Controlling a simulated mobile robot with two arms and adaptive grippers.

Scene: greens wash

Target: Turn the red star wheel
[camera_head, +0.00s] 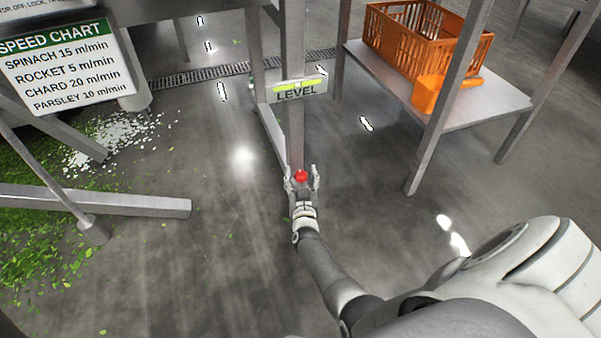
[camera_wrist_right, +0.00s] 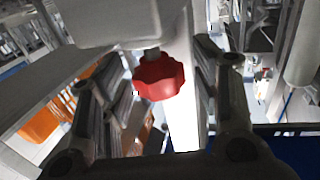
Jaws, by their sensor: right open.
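The red star wheel (camera_head: 301,176) sits low on a metal post below the LEVEL sign (camera_head: 297,91). In the right wrist view the red star wheel (camera_wrist_right: 159,77) hangs on a short stem, facing me, between the fingers. My right gripper (camera_head: 301,180) is open, with one finger on each side of the wheel. In the right wrist view my right gripper (camera_wrist_right: 160,100) shows gaps between both fingers and the wheel. My left gripper is in neither view.
An orange crate (camera_head: 405,58) and an orange scoop (camera_head: 428,95) stand on a metal shelf (camera_head: 485,106) at the right. A speed chart (camera_head: 68,65) hangs at the left. Leaves (camera_head: 45,235) litter the floor there. A metal bar (camera_head: 150,206) juts in from the left.

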